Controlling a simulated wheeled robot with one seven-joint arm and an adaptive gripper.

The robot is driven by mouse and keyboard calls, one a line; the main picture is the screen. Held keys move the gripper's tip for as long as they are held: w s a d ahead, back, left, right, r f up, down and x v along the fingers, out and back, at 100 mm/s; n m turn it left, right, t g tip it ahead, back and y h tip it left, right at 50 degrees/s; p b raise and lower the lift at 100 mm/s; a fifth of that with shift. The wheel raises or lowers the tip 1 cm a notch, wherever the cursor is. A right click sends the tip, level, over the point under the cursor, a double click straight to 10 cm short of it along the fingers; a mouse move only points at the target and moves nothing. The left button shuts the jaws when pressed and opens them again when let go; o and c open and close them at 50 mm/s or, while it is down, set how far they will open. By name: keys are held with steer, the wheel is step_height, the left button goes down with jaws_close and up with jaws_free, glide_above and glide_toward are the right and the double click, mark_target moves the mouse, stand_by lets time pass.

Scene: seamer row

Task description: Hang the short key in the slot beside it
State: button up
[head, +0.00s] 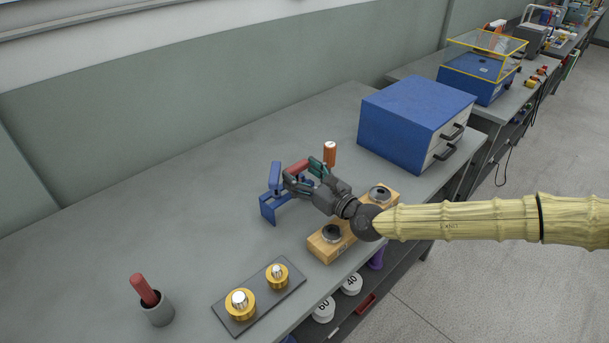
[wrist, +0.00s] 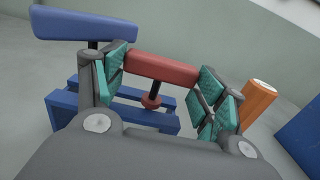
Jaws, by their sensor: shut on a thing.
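My gripper (head: 303,172) is shut on the red handle of a key, which I take to be the short key (wrist: 160,68). The handle lies between the green finger pads, and a dark shaft with a red knob at its lower end hangs below. The red handle also shows in the head view (head: 297,167). A blue rack (wrist: 150,118) with parallel rails stands behind and below the knob; I cannot tell whether the shaft is between rails. A blue-handled key (wrist: 85,24) stands at the rack's left. The rack also shows in the head view (head: 267,212).
An orange cylinder (head: 330,153) stands just behind my gripper, and a blue drawer cabinet (head: 412,118) stands to its right. Wooden blocks (head: 328,248) with dark round parts lie near the front edge. A dark tray (head: 230,318) holds brass weights.

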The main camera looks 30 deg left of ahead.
steer(key=shift+f, duration=0.1)
steer(key=o, duration=1)
steer(key=b+v, duration=0.1)
steer(key=v, duration=1.1)
steer(key=shift+b, duration=0.4)
